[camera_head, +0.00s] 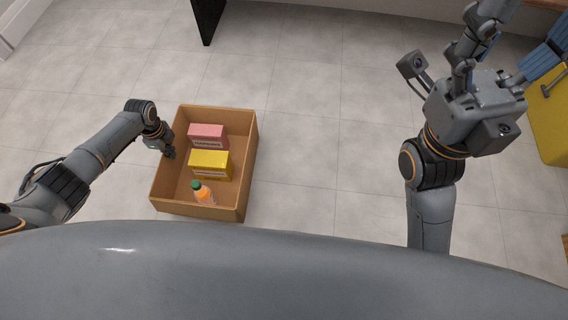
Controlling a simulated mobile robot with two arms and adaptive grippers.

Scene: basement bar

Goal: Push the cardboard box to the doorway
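The open cardboard box (247,165) stands on the tiled floor, left of the middle of the view and close in front of my body. In it are a pink box (207,136), a yellow box (210,165) and an orange bottle with a green cap (203,194). My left gripper (170,153) is at the left wall of the cardboard box; I cannot tell whether it touches. Its fingers are small and partly hidden. My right gripper (468,78) is raised at the right, well away from the box, with fingers apart and nothing between them. No doorway is clearly seen.
A black leg or panel (207,18) stands at the top, beyond the box. A yellow bin-like object (552,115) with blue cloth (548,62) is at the right edge. White trim (18,22) shows at top left. The tiled floor (320,110) between is clear.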

